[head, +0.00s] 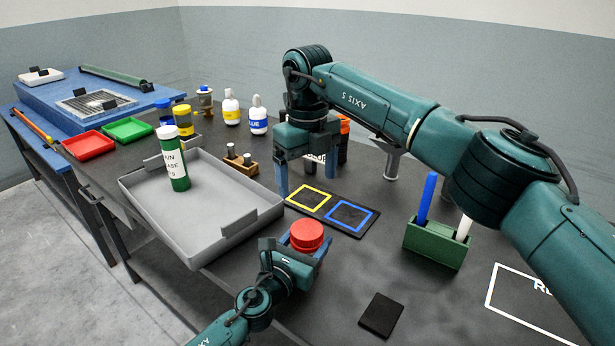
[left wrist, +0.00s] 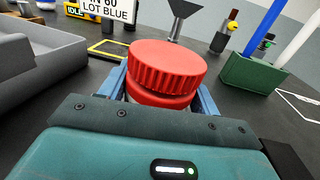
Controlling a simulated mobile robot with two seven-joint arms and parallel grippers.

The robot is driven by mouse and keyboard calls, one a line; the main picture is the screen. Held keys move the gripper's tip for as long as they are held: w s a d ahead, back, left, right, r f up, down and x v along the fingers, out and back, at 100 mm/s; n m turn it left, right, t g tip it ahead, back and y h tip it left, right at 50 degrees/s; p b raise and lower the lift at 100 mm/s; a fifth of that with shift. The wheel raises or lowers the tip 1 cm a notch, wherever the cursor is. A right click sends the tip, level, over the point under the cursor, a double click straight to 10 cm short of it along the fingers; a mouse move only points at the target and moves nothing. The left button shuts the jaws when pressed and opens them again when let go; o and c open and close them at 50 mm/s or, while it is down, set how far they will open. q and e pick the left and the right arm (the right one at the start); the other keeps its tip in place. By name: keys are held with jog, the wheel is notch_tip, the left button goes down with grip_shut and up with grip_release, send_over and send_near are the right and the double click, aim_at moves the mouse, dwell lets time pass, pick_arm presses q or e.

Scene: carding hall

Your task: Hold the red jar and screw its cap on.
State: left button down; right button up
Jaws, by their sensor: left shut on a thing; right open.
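The red jar (left wrist: 160,98) stands upright between the fingers of my left gripper (head: 303,254), which is shut on it near the front of the dark table. The ribbed red cap (head: 307,233) sits on top of the jar; in the left wrist view the cap (left wrist: 166,66) looks slightly tilted, with a dark line between it and the red part below. I cannot tell whether the threads engage. The lower jar is hidden by my left gripper. My right gripper (head: 306,183) is open and empty, pointing down above the table behind the jar, apart from the cap.
A green pen holder (head: 436,243) stands right, a black pad (head: 381,314) in front. Several bottles stand at the back.

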pick_arm(q)
jog(key=shift+c, duration=1.3)
grip_release()
jog(key=v, duration=1.2)
jog(key=shift+s+a, duration=0.3)
jog(key=shift+s, duration=0.2)
